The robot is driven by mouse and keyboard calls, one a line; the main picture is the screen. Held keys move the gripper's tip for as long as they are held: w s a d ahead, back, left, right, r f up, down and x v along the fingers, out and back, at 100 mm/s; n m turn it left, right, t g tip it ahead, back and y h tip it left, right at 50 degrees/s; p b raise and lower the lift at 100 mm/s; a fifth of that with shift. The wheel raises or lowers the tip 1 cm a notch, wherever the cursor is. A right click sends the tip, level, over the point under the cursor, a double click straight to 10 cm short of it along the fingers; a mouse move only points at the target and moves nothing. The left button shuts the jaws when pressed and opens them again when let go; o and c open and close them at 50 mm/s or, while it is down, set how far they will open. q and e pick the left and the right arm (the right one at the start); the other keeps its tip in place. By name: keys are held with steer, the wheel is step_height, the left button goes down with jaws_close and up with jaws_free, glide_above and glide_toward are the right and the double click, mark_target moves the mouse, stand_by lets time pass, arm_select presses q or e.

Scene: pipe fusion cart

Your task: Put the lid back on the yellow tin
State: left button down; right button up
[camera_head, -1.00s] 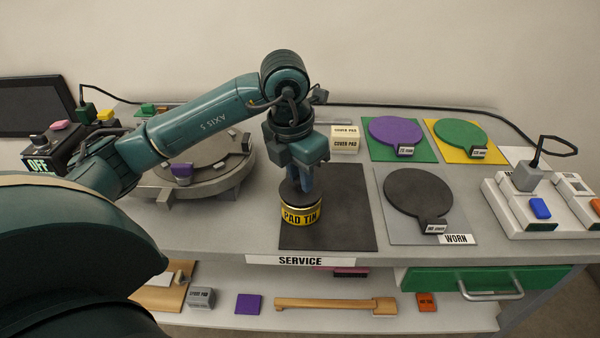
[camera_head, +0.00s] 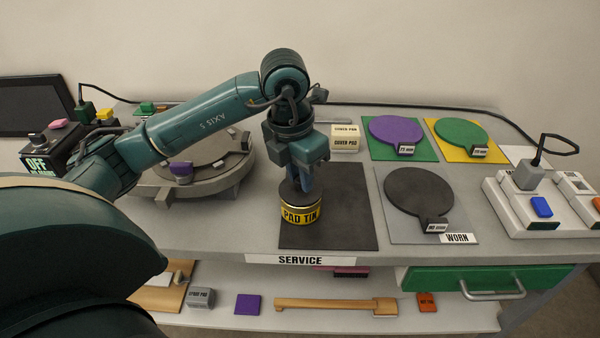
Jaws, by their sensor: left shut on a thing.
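The yellow tin (camera_head: 301,214), marked PAD TIN, stands upright on the left front part of the black service mat (camera_head: 345,222). A dark lid (camera_head: 290,199) shows at its top, under my left gripper (camera_head: 301,190). The gripper points straight down and is shut on the lid's upper part, which its fingers partly hide. The lid appears to sit on or right at the tin's rim; I cannot tell whether it is fully seated. My right gripper is not in view.
Right of the mat lie a dark round plate (camera_head: 418,190) on a grey WORN pad, and purple (camera_head: 396,131) and green (camera_head: 460,134) plates. White COVER PAD blocks (camera_head: 345,139) stand behind. A round fixture (camera_head: 205,165) is left. The mat's right side is clear.

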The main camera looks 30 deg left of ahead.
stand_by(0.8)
arm_select(q)
steer(key=c, duration=1.2)
jaws_free()
steer(key=shift+o, duration=0.3)
steer(key=o, duration=0.4)
steer(key=shift+r+p, duration=2.35)
steer(key=shift+r, duration=1.2)
